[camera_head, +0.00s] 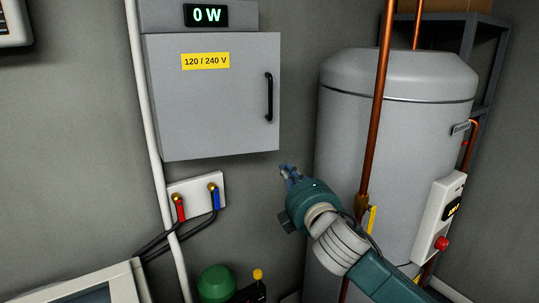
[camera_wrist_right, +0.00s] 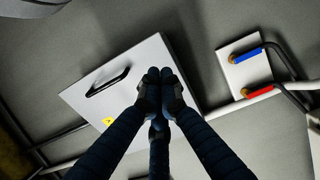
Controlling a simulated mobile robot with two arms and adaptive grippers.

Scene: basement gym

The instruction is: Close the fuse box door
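The grey fuse box door (camera_head: 210,95) hangs on the wall at the upper middle of the head view, with a yellow 120 / 240 V label (camera_head: 205,61) and a black handle (camera_head: 269,97) near its right edge. Its right edge reaches past the panel above; I cannot tell whether it is fully flush. My right gripper (camera_head: 289,172) is below and right of the door's lower right corner. In the right wrist view, the door (camera_wrist_right: 140,62) and handle (camera_wrist_right: 108,82) show behind the gripper (camera_wrist_right: 160,76), whose fingertips are together and empty. My left gripper is out of view.
A grey tank (camera_head: 345,130) and copper pipe (camera_head: 377,110) stand right of the box. A white plate with red and blue connectors (camera_head: 203,187) is below it. A white pipe (camera_head: 150,130) runs along its left. A green rounded object (camera_head: 216,284) stands at the bottom.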

